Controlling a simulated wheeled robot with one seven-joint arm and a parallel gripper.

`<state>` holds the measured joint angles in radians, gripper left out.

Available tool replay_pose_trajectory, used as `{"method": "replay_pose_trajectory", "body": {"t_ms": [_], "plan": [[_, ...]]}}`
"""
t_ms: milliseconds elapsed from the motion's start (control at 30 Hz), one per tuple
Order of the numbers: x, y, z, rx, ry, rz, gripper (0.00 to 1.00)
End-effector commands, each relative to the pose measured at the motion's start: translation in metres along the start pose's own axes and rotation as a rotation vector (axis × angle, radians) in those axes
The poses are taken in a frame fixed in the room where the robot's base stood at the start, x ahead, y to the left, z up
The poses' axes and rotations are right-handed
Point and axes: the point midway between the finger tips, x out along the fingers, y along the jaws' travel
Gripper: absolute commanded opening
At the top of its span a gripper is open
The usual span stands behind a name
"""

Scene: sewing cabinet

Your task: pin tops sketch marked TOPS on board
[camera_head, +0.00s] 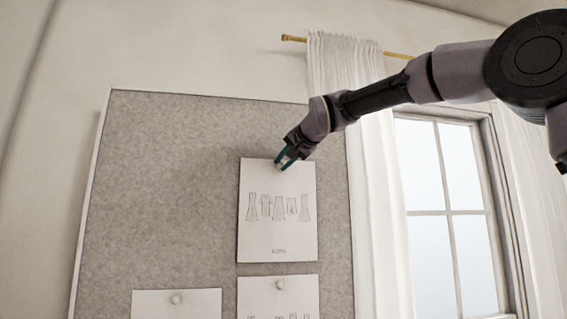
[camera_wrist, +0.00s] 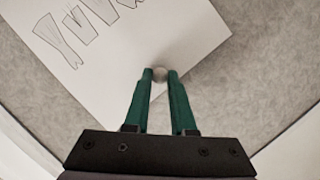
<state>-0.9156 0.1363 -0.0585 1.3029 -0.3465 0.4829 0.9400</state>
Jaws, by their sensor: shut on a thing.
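A white sketch sheet (camera_head: 278,232) with several drawn garments lies flat against the upper right of the grey board (camera_head: 170,190). Its small caption is too blurred to read. My gripper (camera_head: 284,163) is at the sheet's top edge. In the wrist view, my gripper's green fingers (camera_wrist: 160,76) are shut on a small pale round pin (camera_wrist: 159,72) near the edge of the sheet (camera_wrist: 110,45). Whether the pin's point is in the board is hidden.
Two more sheets hang lower on the board: one at left (camera_head: 178,306) with a round pin (camera_head: 176,298), one directly below (camera_head: 278,298) with another pin (camera_head: 280,284). A white curtain (camera_head: 345,70) and a window (camera_head: 445,210) stand right of the board. Bare board lies left of the sketch.

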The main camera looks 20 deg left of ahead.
Motion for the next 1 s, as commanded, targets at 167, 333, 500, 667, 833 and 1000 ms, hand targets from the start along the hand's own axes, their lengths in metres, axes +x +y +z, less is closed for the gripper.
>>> {"method": "replay_pose_trajectory", "body": {"t_ms": [167,333,500,667,833,1000], "plan": [[0.0017,0.0000,-0.0009,0.000,0.000,0.000,0.00],[0.0037,0.0000,-0.0017,0.000,0.000,0.000,0.00],[0.0058,0.0001,-0.0022,0.000,0.000,0.001,0.00],[0.0063,0.0000,-0.0024,0.000,0.000,0.000,0.00],[0.0062,0.0000,-0.0024,0.000,0.000,0.000,0.58],[0.0061,-0.0001,-0.0024,0.000,0.000,0.000,0.58]]}}
